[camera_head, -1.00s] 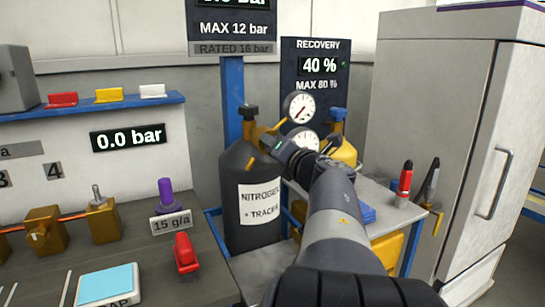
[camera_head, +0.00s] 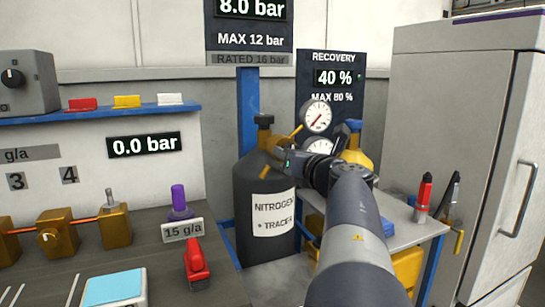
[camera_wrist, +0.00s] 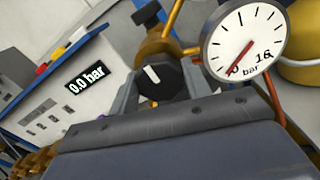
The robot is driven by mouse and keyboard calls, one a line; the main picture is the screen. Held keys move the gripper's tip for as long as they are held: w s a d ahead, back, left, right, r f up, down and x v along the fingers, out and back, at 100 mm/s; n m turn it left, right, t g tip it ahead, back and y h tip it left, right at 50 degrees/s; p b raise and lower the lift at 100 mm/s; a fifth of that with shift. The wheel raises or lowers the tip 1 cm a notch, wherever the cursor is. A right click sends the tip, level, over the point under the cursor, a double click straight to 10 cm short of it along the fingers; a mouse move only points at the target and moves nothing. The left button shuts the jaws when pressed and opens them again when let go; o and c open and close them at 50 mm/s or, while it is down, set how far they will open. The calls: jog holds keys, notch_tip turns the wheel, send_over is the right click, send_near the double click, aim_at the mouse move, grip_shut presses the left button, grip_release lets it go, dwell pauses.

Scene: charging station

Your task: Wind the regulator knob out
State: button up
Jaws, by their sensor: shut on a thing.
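The black regulator knob (camera_wrist: 160,76) with a white pointer line shows in the wrist view, in front of brass fittings. My gripper (camera_wrist: 165,85) is shut on it, with a grey finger at either side. In the head view my gripper (camera_head: 290,160) is at the brass regulator by the neck of the dark nitrogen cylinder (camera_head: 250,190); the knob is hidden there. A round gauge (camera_wrist: 245,43) is beside the knob, its needle at the low end near 0. It also shows in the head view (camera_head: 317,116).
The top sign (camera_head: 250,10) reads 8.0 bar and MAX 12 bar. The wall display (camera_head: 145,145) reads 0.0 bar. A yellow cylinder (camera_head: 356,155) stands behind my arm. A cart shelf (camera_head: 408,226) holds a red-capped tool (camera_head: 424,192). A bench stands at left.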

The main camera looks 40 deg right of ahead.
jog(key=o, duration=1)
jog(key=p+v, duration=0.1)
jog(key=v, duration=0.9)
jog(key=shift+s, duration=0.4)
jog(key=shift+w, duration=0.1)
jog(key=x, duration=1)
jog(key=shift+w+b, duration=0.35)
jog(key=shift+b, duration=0.05)
jog(key=shift+s, duration=0.1)
